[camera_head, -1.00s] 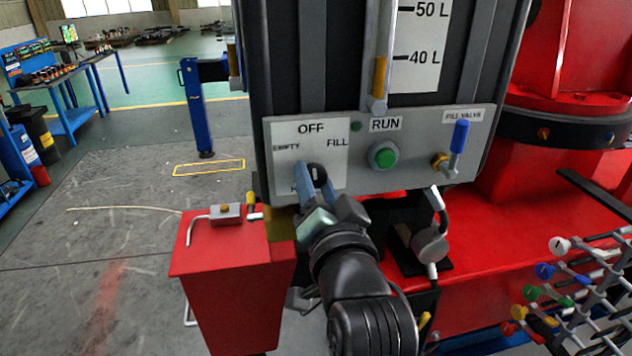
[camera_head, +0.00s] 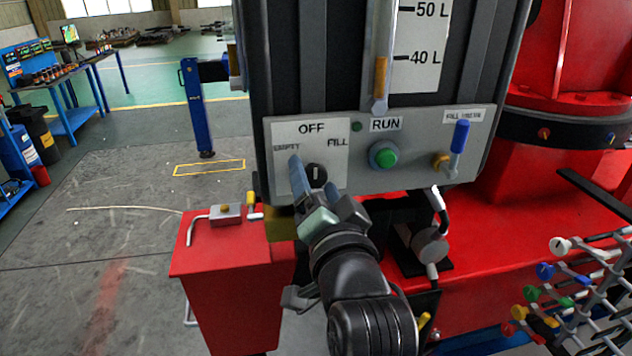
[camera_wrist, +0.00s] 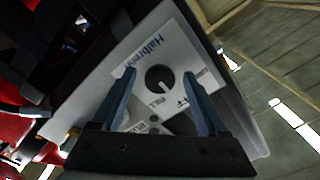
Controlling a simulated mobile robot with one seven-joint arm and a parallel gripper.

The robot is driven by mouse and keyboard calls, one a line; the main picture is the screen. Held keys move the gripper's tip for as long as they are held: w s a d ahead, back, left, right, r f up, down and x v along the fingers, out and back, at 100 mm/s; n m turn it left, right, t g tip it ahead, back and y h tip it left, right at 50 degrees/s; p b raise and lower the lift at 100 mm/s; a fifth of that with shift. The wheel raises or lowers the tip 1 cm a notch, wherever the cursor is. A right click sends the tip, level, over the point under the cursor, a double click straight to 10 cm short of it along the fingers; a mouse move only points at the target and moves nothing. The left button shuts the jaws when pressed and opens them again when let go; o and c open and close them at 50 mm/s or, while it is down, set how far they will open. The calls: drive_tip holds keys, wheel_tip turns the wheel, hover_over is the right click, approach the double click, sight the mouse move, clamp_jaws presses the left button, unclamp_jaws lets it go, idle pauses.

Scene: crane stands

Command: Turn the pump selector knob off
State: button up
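The pump selector knob (camera_head: 316,173) is a round black knob with a white mark, on a light grey panel (camera_head: 275,185) labelled OFF, EMPTY and FILL. In the head view its mark stands about upright, toward the OFF label above it. The knob also shows in the wrist view (camera_wrist: 159,78), uncovered, with its mark pointing down and slightly right. My gripper (camera_head: 315,184) is open in front of the panel, below and around the knob in the picture. In the wrist view my gripper (camera_wrist: 162,84) has one finger on each side of the knob, with clear gaps; nothing is held.
A green RUN button (camera_head: 384,155) and a blue-handled fill valve (camera_head: 460,137) are right of the knob. A red box (camera_head: 235,290) with a small metal lever stands at lower left. A rack of coloured-tipped rods (camera_head: 570,290) stands at lower right.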

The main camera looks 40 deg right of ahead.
drive_tip(key=p+v, duration=0.6)
drive_tip(key=v, duration=0.7)
drive_tip(key=shift+p, duration=0.3)
idle(0.7)
